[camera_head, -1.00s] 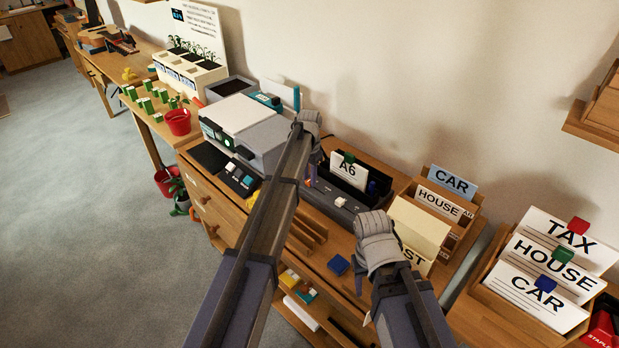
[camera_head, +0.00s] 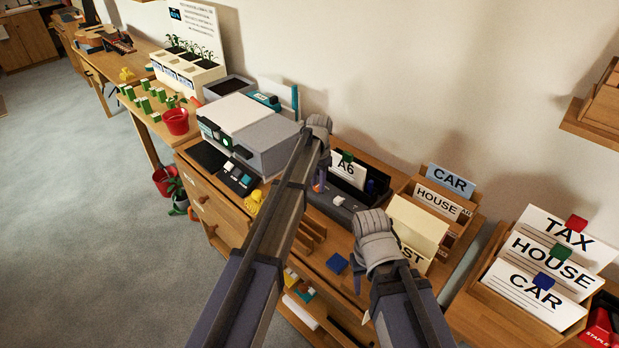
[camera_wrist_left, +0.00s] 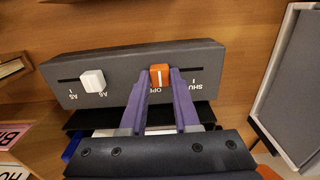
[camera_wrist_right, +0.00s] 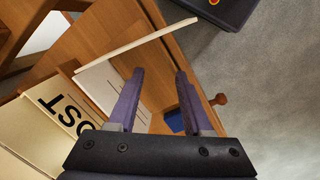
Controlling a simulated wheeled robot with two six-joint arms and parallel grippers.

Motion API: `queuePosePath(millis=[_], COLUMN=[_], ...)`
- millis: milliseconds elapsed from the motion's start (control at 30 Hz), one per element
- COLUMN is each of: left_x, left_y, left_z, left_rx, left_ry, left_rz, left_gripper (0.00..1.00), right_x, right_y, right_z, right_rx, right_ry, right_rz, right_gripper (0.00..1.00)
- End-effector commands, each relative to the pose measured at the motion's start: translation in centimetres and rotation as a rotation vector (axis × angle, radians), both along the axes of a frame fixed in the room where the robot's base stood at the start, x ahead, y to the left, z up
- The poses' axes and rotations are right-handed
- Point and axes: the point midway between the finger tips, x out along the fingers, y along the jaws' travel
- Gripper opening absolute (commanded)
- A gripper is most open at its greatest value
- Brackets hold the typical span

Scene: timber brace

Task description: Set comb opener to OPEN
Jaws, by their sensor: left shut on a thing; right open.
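The comb opener is an orange slider knob (camera_wrist_left: 160,75) on the grey long machine (camera_wrist_left: 120,62). In the left wrist view the knob stands by the partly hidden OPEN label, left of the SHUT label at the slot's right end. My left gripper (camera_wrist_left: 160,80) is shut on the knob. In the head view my left gripper (camera_head: 319,182) reaches down over the left part of the machine (camera_head: 352,213). A white slider knob (camera_wrist_left: 92,80) sits between the A5 and A6 labels. My right gripper (camera_wrist_right: 160,85) is open and empty above the desk's front edge.
A black holder with an A6 card (camera_head: 347,167) stands behind the machine. A white and grey box-shaped device (camera_head: 250,125) is to its left. A card sorter (camera_head: 440,203) is to its right. A blue block (camera_head: 337,263) lies near the front edge.

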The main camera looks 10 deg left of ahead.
Motion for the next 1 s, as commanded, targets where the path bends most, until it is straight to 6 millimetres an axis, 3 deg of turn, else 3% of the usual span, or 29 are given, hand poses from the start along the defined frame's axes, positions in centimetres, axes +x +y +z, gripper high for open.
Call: queuePosePath(millis=[100, 367, 400, 633, 1000], left_x=[-1.12, -1.17, -1.19, -1.1, -1.0], left_y=[-1.5, -1.73, -1.74, -1.65, -1.52], left_z=[-0.01, -0.02, -0.02, -0.01, 0.33], left_rx=[-0.002, -0.004, -0.004, -0.003, -0.001], left_ry=[0.0, 0.004, 0.004, 0.002, 0.001], left_rz=[-0.002, -0.001, -0.002, -0.002, -0.001], left_gripper=[0.0, 0.0, 0.34, 0.6, 0.6], right_x=[0.0, 0.0, 0.0, 0.0, 0.0], right_y=[0.0, 0.0, 0.0, 0.0, 0.0], right_z=[-0.01, -0.02, -0.02, -0.01, 0.32], right_rx=[0.0, 0.0, 0.0, 0.0, 0.0], right_ry=[0.0, 0.0, 0.0, 0.0, 0.0], right_rz=[0.0, 0.0, 0.0, 0.0, 0.0], right_gripper=[0.5, 0.5, 0.5, 0.5, 0.5])
